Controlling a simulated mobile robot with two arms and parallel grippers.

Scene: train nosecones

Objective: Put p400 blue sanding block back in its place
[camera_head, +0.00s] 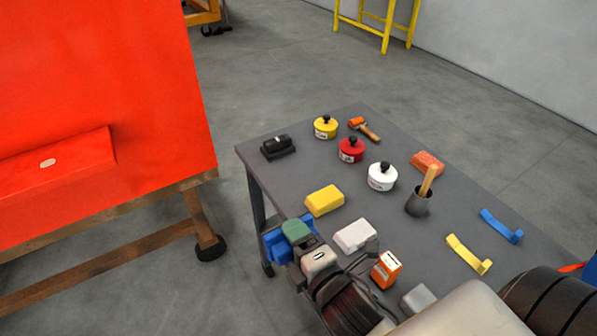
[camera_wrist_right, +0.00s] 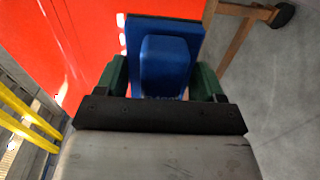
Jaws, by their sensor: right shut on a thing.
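The blue sanding block (camera_head: 275,247) is in my right gripper (camera_head: 293,238), over the near-left edge of the grey table in the head view. I cannot tell whether the block touches the table. In the right wrist view the blue block (camera_wrist_right: 164,62) sits between the green fingers of my right gripper (camera_wrist_right: 162,80), which is shut on it. A wide flat blue part lies behind its raised grip. Any label on the block is not readable. My left gripper is in neither view.
The grey table (camera_head: 300,160) holds a yellow block (camera_head: 324,200), a white block (camera_head: 355,235), an orange-and-white box (camera_head: 386,269), lidded tins, a dark cup (camera_head: 418,203) and blue and yellow bracket-shaped pieces. A large red panel (camera_head: 100,80) on a wooden stand is left, across a floor gap.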

